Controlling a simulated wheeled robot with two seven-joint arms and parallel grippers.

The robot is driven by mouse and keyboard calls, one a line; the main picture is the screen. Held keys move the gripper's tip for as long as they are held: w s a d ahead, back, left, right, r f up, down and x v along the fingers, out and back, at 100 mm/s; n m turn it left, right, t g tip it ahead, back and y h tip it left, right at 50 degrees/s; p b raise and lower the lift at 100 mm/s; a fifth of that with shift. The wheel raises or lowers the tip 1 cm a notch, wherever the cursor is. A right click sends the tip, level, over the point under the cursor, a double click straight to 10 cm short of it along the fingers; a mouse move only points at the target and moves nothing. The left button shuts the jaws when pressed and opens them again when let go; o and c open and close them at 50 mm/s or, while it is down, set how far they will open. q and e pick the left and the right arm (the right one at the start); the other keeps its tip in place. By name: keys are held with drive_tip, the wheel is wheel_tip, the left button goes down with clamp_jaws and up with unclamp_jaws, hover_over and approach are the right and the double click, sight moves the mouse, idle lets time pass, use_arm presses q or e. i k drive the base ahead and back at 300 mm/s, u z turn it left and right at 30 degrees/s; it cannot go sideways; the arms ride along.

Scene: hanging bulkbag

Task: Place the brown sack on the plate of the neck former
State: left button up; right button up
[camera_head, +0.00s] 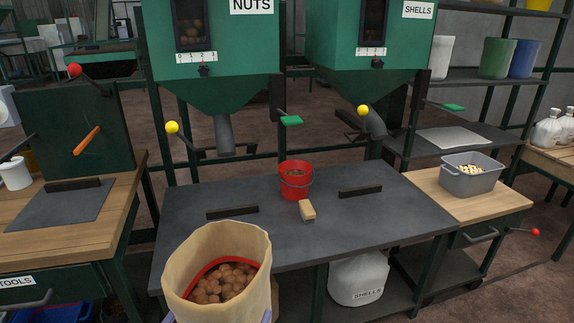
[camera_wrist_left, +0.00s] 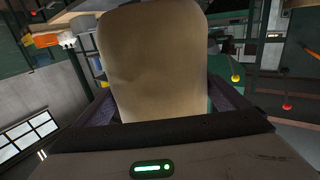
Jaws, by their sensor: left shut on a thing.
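The brown sack (camera_head: 215,244) is open at the top and full of round brown nuts, with a red band inside its mouth. It is upright at the bottom of the head view, in front of the middle bench. My left gripper (camera_wrist_left: 163,107) is shut on the sack, with one purple finger on each side; in the head view only small parts of the fingers show beside it. The sack's base is hidden. What looks like the neck former, a green housing (camera_head: 70,112) with an orange handle, stands at the left; its flat grey plate (camera_head: 55,215) is bare. My right gripper is not in view.
The dark middle bench (camera_head: 200,198) bears a red bucket (camera_head: 295,187), a brush (camera_head: 307,210) and two dark bars. Green NUTS (camera_head: 210,60) and SHELLS hoppers hang above it. A grey bin (camera_head: 472,180) sits on the wooden side table at right. A gap separates the left and middle benches.

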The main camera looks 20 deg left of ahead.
sight(63, 202)
drive_tip(key=u, duration=0.7)
drive_tip(key=i, duration=0.7)
drive_tip(key=u, duration=0.55)
drive_tip(key=i, duration=0.5)
